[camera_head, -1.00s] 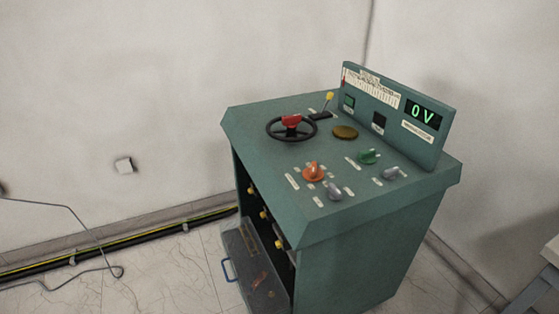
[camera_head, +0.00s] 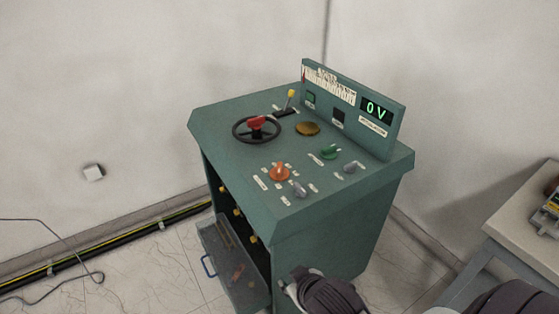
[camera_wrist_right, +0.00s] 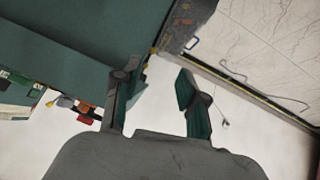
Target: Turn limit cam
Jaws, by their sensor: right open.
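The green control console (camera_head: 330,235) stands in the middle of the head view. Its top carries a black handwheel with a red hub (camera_head: 257,123), an orange knob (camera_head: 279,172), a green knob (camera_head: 330,152) and two grey knobs. I cannot tell which control is the limit cam. In the right wrist view my right gripper (camera_wrist_right: 156,76) has its fingers apart with nothing between them. My left gripper is not in view.
The console display (camera_head: 377,110) reads 0 V. An open drawer or flap (camera_head: 232,262) sticks out low at the front. A table (camera_head: 520,215) stands at the right. A black cable (camera_head: 120,243) runs along the wall.

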